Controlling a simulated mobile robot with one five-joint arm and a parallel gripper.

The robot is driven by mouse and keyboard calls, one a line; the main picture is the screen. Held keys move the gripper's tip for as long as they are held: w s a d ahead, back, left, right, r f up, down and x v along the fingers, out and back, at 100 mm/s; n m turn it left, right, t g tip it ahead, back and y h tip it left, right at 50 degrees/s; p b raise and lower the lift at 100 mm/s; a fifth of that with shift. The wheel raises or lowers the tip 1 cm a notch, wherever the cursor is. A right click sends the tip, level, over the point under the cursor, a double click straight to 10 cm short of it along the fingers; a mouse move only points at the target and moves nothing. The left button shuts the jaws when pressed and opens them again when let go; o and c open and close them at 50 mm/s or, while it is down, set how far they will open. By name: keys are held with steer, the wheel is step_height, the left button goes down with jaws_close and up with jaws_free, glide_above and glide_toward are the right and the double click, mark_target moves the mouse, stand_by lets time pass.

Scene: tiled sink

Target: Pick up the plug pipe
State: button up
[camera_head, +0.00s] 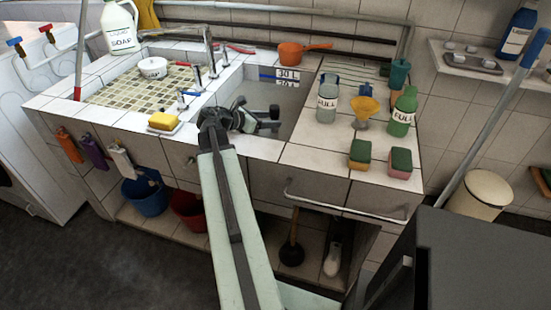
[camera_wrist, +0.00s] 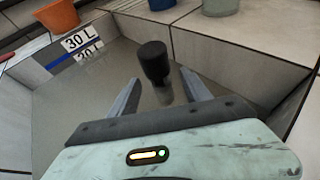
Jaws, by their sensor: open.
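The plug pipe (camera_wrist: 154,64), with a black knobbed top and a greyer lower part, stands in the grey basin in the wrist view. My gripper (camera_wrist: 160,80) is open, with one finger on each side of the pipe in that view. I cannot tell whether either finger touches it. In the head view my gripper (camera_head: 262,114) is over the near part of the right basin (camera_head: 290,94). There I cannot tell the pipe apart from the dark gripper parts. The pipe's lower end is not clearly visible.
A 30 L mark (camera_head: 288,76) is on the basin's back wall. An orange pan (camera_head: 296,53) sits behind the basin. On the right counter stand a FULL jar (camera_head: 327,102), a yellow funnel (camera_head: 364,108), a green bottle (camera_head: 402,115) and sponges (camera_head: 360,152). A faucet (camera_head: 208,50) is left.

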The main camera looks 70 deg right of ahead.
steer(key=b+x, duration=0.2)
steer(key=x, duration=0.4)
steer(key=shift+d+r, duration=0.1)
jaws_close()
stand_by(1.2)
